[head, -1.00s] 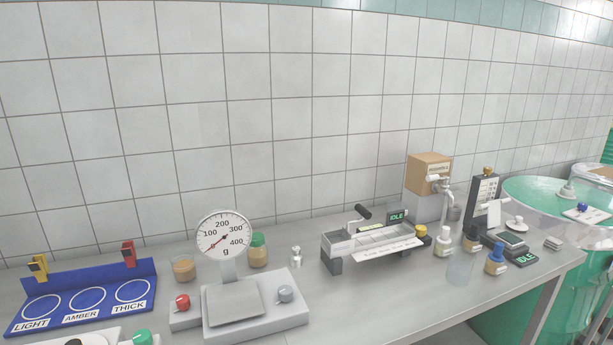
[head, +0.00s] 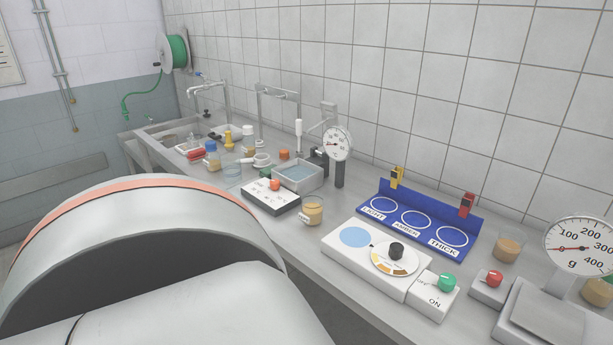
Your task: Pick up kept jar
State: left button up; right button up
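Several jars with tan contents stand on the grey bench, and I cannot tell for sure which is the kept jar. One jar (head: 313,211) stands left of the white dial unit, upright, with a small white tag low on its side that is too small to read. Another jar (head: 508,247) stands between the blue rack and the scale. A third jar (head: 598,292) is at the right edge, partly cut off. Neither of my grippers shows; only a large grey arm part of mine fills the lower left.
The blue rack marked LIGHT, AMBER and THICK (head: 462,253), the white dial unit (head: 338,262) and the scale (head: 540,318) crowd the right. A water bath (head: 300,188), a black-based control box (head: 270,198) and bottles (head: 212,157) stand farther left. My arm hides the bench's lower left.

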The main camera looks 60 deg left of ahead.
aim_at(312, 201)
jog(key=u, duration=1.95)
jog(key=z, duration=2.5)
jog(key=u, duration=2.45)
jog(key=i+j, duration=0.1)
jog(key=j+u, duration=0.05)
jog(key=j, duration=0.05)
